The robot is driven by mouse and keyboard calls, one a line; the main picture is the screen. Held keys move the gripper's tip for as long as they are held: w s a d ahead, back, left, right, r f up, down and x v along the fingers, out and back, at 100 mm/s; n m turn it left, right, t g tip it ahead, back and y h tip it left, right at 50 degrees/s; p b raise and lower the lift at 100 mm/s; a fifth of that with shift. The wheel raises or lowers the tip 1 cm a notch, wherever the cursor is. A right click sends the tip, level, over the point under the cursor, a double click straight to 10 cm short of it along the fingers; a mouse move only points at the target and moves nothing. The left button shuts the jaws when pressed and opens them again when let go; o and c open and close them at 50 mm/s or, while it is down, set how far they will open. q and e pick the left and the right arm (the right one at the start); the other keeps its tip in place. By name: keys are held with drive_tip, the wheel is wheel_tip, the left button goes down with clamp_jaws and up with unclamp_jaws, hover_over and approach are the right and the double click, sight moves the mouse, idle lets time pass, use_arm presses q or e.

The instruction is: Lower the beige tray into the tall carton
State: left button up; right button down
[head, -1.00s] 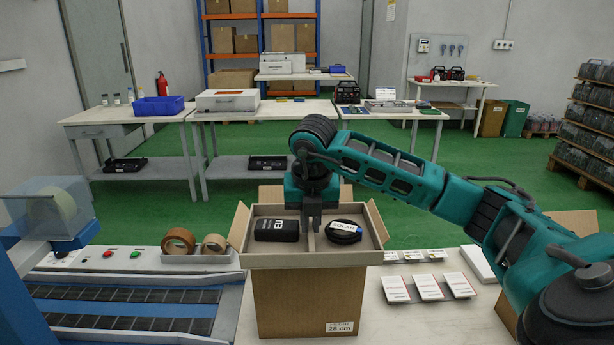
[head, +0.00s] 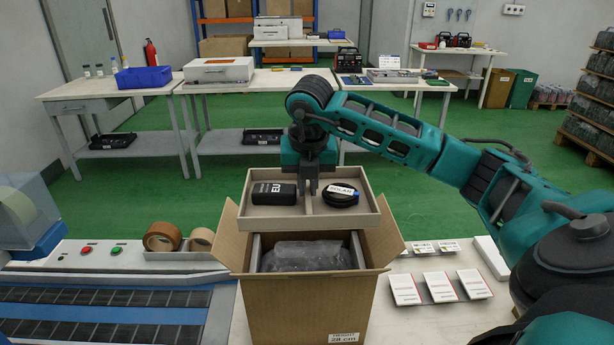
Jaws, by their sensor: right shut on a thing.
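My right gripper (head: 311,196) points down and is shut on the central divider of the beige tray (head: 345,216). The tray hangs level, higher than the tall carton (head: 300,305) and toward its far side. In its left compartment lies a black case with white lettering (head: 274,193); in its right one lies a round black item with a white and blue label (head: 342,194). The carton stands open on the bench with flaps spread to the sides. A grey, wrapped-looking bundle (head: 306,255) shows inside it. The tray hides the carton's far edge. My left gripper is out of view.
Tape rolls (head: 163,237) and a conveyor (head: 110,296) are left of the carton. White cards (head: 438,287) lie on the bench to its right, below my right arm. Tables with boxes stand behind, across the green floor.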

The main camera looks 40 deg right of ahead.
drive_tip(key=shift+f+b, duration=0.45)
drive_tip(key=shift+f, duration=0.05)
wheel_tip(320, 180, down, 3)
drive_tip(key=b, duration=0.2)
drive_tip(key=shift+f+b, duration=0.2)
drive_tip(key=shift+b, duration=0.15)
wheel_tip(320, 180, down, 11)
drive_tip(key=b, duration=0.8)
drive_tip(key=shift+f+b, duration=0.45)
drive_tip(key=shift+f, duration=0.1)
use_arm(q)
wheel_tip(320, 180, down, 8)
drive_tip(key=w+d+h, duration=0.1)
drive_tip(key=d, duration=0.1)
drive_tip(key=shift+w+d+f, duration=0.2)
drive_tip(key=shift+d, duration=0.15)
use_arm(e)
drive_tip(key=c, duration=1.1)
unclamp_jaws()
drive_tip(key=shift+s, duration=0.1)
